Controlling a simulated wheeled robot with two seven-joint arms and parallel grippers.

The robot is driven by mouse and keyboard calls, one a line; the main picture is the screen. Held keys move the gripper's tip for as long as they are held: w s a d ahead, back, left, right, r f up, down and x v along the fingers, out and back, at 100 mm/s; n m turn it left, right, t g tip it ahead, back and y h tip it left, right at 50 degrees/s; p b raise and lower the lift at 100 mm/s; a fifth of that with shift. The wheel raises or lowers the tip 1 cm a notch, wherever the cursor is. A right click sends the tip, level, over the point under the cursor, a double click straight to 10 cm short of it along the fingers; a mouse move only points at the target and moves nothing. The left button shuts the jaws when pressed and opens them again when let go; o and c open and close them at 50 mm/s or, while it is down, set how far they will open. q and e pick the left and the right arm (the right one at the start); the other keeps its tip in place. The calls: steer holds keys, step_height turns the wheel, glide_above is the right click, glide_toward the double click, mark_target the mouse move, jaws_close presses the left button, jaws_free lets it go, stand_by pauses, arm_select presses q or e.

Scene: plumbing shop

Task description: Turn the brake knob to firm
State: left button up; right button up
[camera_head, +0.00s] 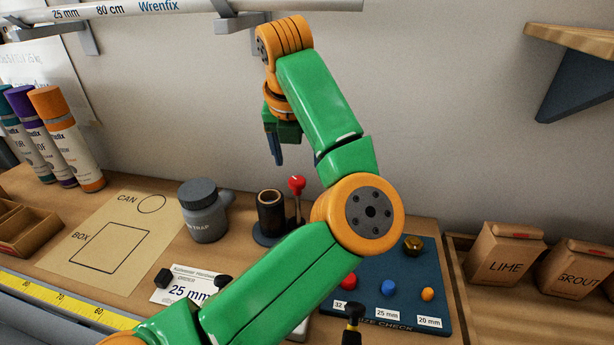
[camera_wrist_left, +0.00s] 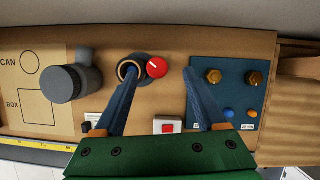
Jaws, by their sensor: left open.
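The red round knob (camera_head: 297,184) stands on a thin upright stem beside a dark open cylinder (camera_head: 271,212). In the left wrist view the red knob (camera_wrist_left: 157,67) shows a small white mark on its face, just right of the cylinder's mouth. I cannot read any firm label. My left gripper (camera_head: 297,162) is open and empty, pointing down above the knob; one finger is mostly hidden by my arm. In the left wrist view the knob appears between the two blue fingers, apart from both.
A grey trap bottle (camera_head: 205,212) stands left of the cylinder. A blue size-check board (camera_head: 400,270) with coloured pegs lies to the right. A red switch on a white base (camera_wrist_left: 168,126) sits in front. A wall pipe (camera_head: 130,12) runs across the upper left.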

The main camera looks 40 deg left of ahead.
mark_target(297, 181)
arm_select(q)
steer(key=f, duration=0.3)
steer(key=a+f+p, duration=0.1)
steer(key=f, duration=0.1)
steer(key=shift+w+f, duration=0.15)
steer(key=shift+w, duration=0.05)
steer(key=shift+w+f, duration=0.15)
steer(key=shift+f, duration=0.05)
steer(key=shift+r, duration=0.15)
steer(key=c, duration=0.5)
jaws_close()
